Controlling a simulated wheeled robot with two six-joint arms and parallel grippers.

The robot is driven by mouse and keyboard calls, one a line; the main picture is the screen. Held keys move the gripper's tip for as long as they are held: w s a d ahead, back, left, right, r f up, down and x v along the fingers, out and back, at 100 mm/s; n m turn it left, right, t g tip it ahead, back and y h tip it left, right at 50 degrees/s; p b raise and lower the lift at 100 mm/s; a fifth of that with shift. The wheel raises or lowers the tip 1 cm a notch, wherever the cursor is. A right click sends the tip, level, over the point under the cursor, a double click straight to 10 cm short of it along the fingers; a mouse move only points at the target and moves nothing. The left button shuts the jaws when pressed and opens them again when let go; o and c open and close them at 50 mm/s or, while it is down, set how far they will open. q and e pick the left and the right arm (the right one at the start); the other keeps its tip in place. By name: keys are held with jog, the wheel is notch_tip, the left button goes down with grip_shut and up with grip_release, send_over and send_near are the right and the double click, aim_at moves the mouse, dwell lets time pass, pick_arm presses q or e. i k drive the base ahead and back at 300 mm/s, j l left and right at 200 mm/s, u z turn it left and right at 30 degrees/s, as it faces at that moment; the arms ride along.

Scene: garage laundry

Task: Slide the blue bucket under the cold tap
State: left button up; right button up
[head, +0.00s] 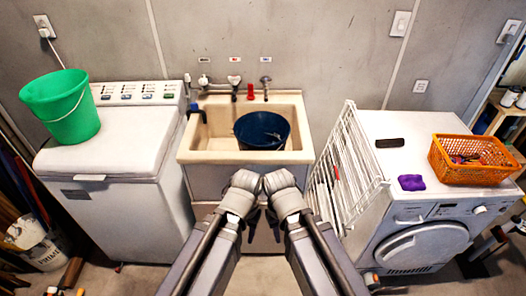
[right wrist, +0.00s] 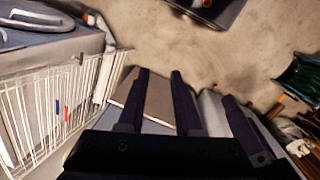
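The dark blue bucket (head: 262,131) stands upright in the beige sink basin (head: 215,148), right of its middle. Three taps stand along the back: a left tap (head: 204,81), a middle tap (head: 235,84) and a right tap (head: 266,84). Their small wall labels are too small to read, so I cannot tell which is cold. My left gripper (head: 250,226) and right gripper (head: 273,226) are side by side in front of the sink, apart from the bucket. In the right wrist view my right gripper (right wrist: 160,95) shows spread dark fingers with nothing between. The left fingertips are unclear.
A white top-loader (head: 120,155) with a green bucket (head: 65,105) stands left. A white wire rack (head: 335,175) leans beside the right washer (head: 400,150), close to my right arm. That washer holds an orange basket (head: 450,175) and a purple item (head: 411,182).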

aim_at(256, 130)
jog(key=i+l+u, duration=0.25)
jog(key=i+u, duration=0.15)
jog(key=i+l+u, duration=0.75)
jog(key=k, duration=0.05)
